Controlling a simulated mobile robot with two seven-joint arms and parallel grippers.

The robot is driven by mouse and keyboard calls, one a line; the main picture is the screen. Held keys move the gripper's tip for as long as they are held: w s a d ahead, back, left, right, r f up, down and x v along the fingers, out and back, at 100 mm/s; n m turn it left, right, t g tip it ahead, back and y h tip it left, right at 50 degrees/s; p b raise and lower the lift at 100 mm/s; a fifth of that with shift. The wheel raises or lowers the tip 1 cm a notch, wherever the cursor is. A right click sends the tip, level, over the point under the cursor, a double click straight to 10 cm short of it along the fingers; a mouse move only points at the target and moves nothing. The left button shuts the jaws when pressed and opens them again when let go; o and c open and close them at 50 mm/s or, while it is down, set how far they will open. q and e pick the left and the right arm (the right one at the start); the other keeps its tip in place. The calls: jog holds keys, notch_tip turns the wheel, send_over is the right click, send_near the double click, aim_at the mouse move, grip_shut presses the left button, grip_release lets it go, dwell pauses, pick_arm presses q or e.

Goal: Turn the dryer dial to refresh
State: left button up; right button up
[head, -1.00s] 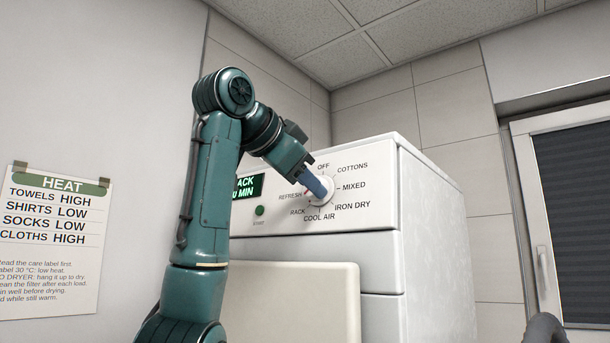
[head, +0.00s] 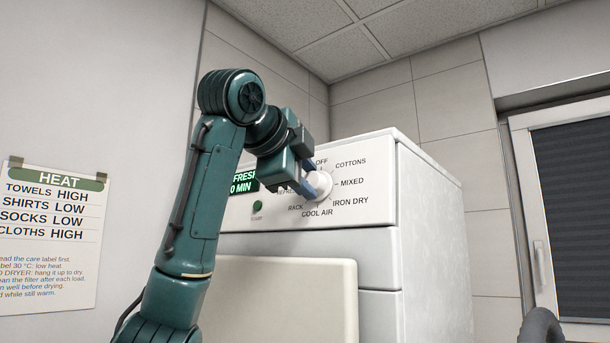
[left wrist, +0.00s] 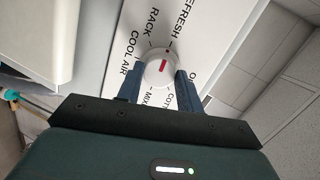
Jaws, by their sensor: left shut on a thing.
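The white dryer (head: 430,215) has a round white dial (head: 323,185) on its front panel, ringed by program names. My left gripper (head: 314,183) is shut on the dial; its blue fingers lie on opposite sides of it in the left wrist view. There the dial (left wrist: 152,76) shows a red mark pointing up toward the REFRESH label (left wrist: 184,20). The display (head: 244,181) is partly hidden by my arm; its visible letters read "FRESH" above "0 MIN". My right gripper is not in view.
A green start button (head: 257,207) sits below the display. A pale panel (head: 300,300) stands in front of the dryer's lower part. A HEAT care sheet (head: 55,230) hangs on the left wall. A window with a dark blind (head: 575,215) is at right.

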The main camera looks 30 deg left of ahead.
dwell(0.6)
pick_arm(q)
jog(key=o, duration=1)
jog(key=shift+s, duration=0.1)
jog(key=shift+s+r, duration=0.1)
jog(key=shift+s, duration=0.3)
jog(key=shift+b+v, duration=2.15)
jog(key=shift+v, duration=3.95)
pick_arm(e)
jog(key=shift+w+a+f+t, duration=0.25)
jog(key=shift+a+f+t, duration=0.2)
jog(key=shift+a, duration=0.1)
pick_arm(q)
jog(key=shift+w, duration=0.1)
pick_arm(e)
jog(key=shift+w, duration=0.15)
